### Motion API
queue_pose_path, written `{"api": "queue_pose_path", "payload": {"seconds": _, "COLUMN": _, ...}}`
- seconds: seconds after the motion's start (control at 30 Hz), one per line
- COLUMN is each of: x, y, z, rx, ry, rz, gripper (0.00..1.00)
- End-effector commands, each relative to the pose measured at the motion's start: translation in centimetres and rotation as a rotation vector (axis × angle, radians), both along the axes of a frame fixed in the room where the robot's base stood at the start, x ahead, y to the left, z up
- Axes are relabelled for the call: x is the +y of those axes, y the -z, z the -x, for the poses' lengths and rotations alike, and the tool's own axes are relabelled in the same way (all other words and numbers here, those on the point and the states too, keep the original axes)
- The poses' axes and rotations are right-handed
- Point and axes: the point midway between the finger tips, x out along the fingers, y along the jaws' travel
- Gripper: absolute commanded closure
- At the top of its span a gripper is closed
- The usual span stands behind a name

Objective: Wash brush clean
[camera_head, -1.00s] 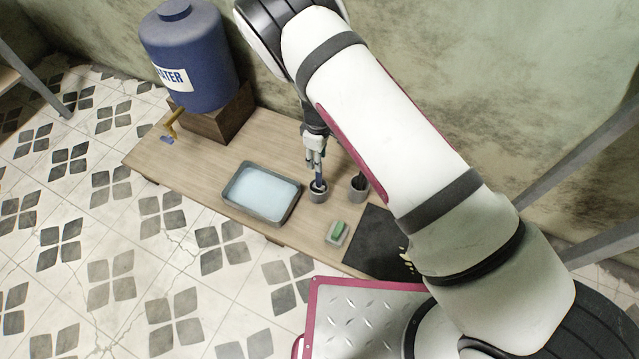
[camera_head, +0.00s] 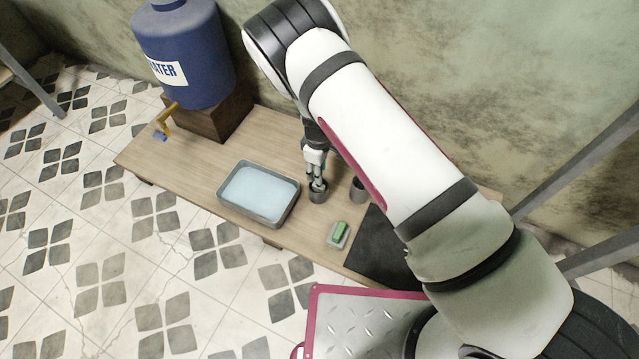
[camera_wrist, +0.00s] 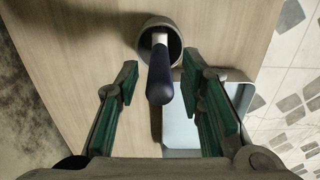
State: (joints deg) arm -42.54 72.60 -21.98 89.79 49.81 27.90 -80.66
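The brush (camera_wrist: 160,78) stands in a small grey cup (camera_wrist: 172,37), with its dark blue handle pointing up toward the wrist camera. Its lower end is hidden inside the cup. My gripper (camera_head: 317,180) is low over the same cup (camera_head: 317,197) in the head view. In the wrist view my gripper (camera_wrist: 159,72) is open, with one green-padded finger on each side of the handle and gaps between. A rectangular grey tray of pale bluish water (camera_head: 260,222) lies left of the cup; part of it (camera_wrist: 247,77) shows in the wrist view.
A second grey cup (camera_head: 357,190) stands close to the right of the first, partly behind my arm. A green sponge (camera_head: 339,230) lies in front, beside a dark mat (camera_head: 372,245). A blue water barrel (camera_head: 187,60) with a yellow tap (camera_head: 165,120) stands on the table's left end.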

Motion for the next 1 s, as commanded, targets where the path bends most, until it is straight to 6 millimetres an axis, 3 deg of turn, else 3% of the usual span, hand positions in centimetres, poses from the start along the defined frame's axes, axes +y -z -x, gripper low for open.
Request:
{"api": "queue_pose_path", "payload": {"seconds": 0.07, "x": 0.0, "y": 0.0, "z": 0.0, "rx": 0.0, "ry": 0.0, "rz": 0.0, "gripper": 0.7}}
{"api": "queue_pose_path", "payload": {"seconds": 0.2, "x": 0.0, "y": 0.0, "z": 0.0, "rx": 0.0, "ry": 0.0, "rz": 0.0, "gripper": 1.0}}
{"api": "queue_pose_path", "payload": {"seconds": 0.57, "x": 0.0, "y": -0.2, "z": 0.0, "rx": 0.0, "ry": 0.0, "rz": 0.0, "gripper": 1.0}}
{"api": "queue_pose_path", "payload": {"seconds": 1.0, "x": 0.0, "y": -2.6, "z": -0.1, "rx": -0.001, "ry": 0.0, "rz": -0.001, "gripper": 1.0}}
